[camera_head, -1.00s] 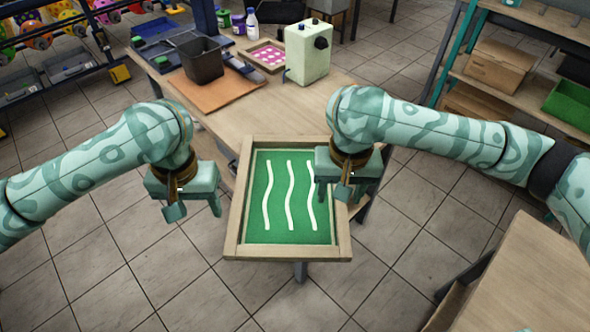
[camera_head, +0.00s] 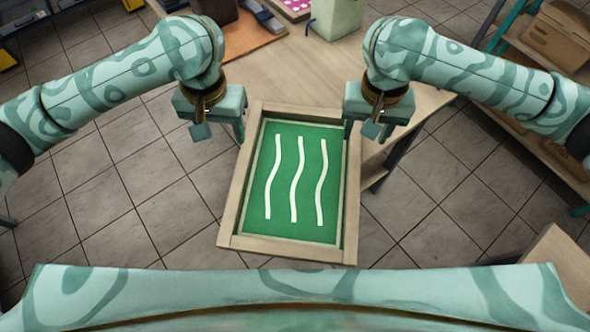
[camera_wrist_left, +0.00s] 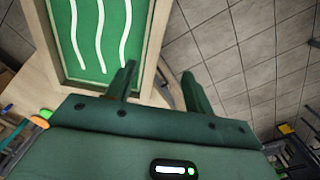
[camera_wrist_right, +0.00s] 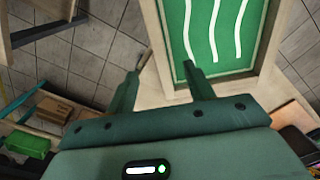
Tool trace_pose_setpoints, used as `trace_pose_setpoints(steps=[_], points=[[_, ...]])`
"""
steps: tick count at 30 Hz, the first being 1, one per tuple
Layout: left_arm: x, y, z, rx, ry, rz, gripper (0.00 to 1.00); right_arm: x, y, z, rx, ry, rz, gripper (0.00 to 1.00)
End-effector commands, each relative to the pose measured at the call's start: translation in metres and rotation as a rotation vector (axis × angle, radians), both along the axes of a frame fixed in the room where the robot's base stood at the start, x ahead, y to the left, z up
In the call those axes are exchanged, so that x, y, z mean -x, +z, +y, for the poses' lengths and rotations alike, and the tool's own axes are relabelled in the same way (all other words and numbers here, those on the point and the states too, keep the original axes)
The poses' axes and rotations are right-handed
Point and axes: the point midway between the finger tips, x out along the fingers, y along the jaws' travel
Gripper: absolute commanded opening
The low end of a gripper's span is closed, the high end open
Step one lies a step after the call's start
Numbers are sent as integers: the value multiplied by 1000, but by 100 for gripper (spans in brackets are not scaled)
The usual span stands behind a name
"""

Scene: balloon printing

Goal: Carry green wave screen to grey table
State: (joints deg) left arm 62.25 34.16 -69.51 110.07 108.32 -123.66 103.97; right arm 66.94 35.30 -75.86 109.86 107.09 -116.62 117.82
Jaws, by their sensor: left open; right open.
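The green wave screen (camera_head: 306,227) is a wooden frame around a green panel with three white wavy lines. It lies flat at the front edge of the wooden table, overhanging toward me; its left part shows in the left wrist view (camera_wrist_left: 88,60) and its other side in the right wrist view (camera_wrist_right: 225,60). My left gripper (camera_head: 222,130) is open at the frame's upper left side. My right gripper (camera_head: 365,130) is open at its upper right side. In each wrist view the fingers appear on either side of the rim, apart and holding nothing. No grey table is clearly identifiable.
The wooden table (camera_head: 425,100) carries a pale green machine (camera_head: 337,18) and a pink patterned tray (camera_head: 292,8) at the back. A shelf with a cardboard box (camera_head: 545,40) stands at the right. Another wooden surface (camera_head: 565,265) is at lower right. Tiled floor is open on both sides.

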Motion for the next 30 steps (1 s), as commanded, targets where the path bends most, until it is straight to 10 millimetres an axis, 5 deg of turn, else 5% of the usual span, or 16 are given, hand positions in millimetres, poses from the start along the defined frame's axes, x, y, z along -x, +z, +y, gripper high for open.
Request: trace_pose_setpoints(steps=[21, 30], points=[[2, -130, -1, 0, 2, 4, 53, 2, -131, -1, 1, -2, 4, 53], [1, -156, -1, 1, 0, 1, 53, 1, -156, -2, 2, -1, 0, 53]])
